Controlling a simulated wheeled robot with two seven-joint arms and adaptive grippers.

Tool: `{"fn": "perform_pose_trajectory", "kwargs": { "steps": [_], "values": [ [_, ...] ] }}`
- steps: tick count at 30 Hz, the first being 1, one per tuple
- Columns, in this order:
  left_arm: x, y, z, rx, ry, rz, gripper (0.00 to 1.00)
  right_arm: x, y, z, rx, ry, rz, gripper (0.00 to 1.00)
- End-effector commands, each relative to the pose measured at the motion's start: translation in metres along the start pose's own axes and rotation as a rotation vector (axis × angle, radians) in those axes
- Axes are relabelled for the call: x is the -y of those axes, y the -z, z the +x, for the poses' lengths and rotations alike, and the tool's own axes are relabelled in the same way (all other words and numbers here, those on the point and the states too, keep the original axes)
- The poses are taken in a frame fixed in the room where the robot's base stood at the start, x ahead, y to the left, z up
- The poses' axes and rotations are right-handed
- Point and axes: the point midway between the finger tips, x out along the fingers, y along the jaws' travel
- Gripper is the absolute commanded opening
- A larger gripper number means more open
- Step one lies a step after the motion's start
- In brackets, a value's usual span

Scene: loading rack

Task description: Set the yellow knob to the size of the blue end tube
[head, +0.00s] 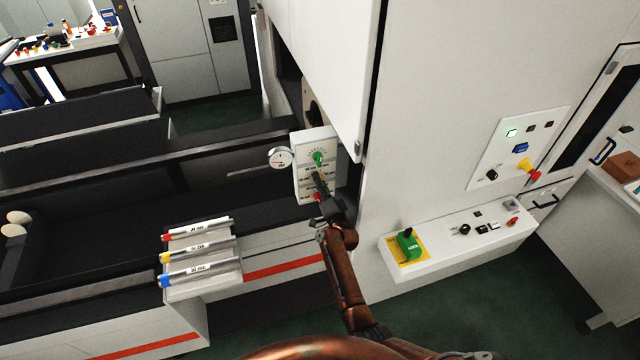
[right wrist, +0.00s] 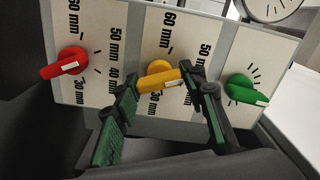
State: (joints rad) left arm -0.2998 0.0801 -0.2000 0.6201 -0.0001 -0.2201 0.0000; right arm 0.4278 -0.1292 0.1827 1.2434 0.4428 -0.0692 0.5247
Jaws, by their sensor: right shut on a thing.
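The yellow knob (right wrist: 160,80) is in the middle of the light panel (right wrist: 90,90), between the red knob (right wrist: 66,65) and the green knob (right wrist: 245,91). My right gripper (right wrist: 158,100) is shut on the yellow knob's handle, a finger on each side. The handle points right and slightly up in the right wrist view; the fingers partly cover the size marks, so its exact setting is unclear. In the head view my right gripper (head: 319,184) hides most of this knob. The blue end tube (head: 200,273) lies nearest on the rack; its printed size is too small to read.
A red end tube (head: 198,229) and a yellow end tube (head: 198,249) lie beside it on the rack (head: 232,273). A gauge (head: 280,157) sits left of the panel. A white cabinet (head: 450,80) stands close on the right, with a control box (head: 455,240) below.

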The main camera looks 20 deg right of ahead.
Motion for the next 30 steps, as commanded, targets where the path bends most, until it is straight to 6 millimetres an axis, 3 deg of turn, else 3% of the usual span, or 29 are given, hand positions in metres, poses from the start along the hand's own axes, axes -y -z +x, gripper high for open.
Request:
{"fn": "perform_pose_trajectory", "kwargs": {
  "steps": [4, 5, 12, 23, 30],
  "values": [
    [0.0000, 0.0000, 0.0000, 0.000, 0.000, 0.000, 0.40, -0.0011, -0.0004, -0.0004, 0.001, -0.002, 0.000, 0.14],
    [0.0000, 0.0000, 0.0000, 0.000, 0.000, 0.000, 0.40, -0.0011, -0.0004, -0.0004, 0.001, -0.002, 0.000, 0.40],
    [-0.0001, 0.0001, 0.0000, 0.000, 0.000, 0.000, 0.40, -0.0006, -0.0004, -0.0002, 0.000, -0.001, -0.001, 0.56],
    [0.0013, -0.0021, 0.0003, 0.002, 0.001, -0.001, 0.40, -0.0003, -0.0006, 0.0000, 0.001, 0.000, -0.046, 0.56],
    [0.0002, -0.0013, 0.0042, 0.001, 0.000, 0.000, 0.40, -0.0009, -0.0013, 0.0000, 0.001, 0.000, -0.437, 0.56]
  ]
}}
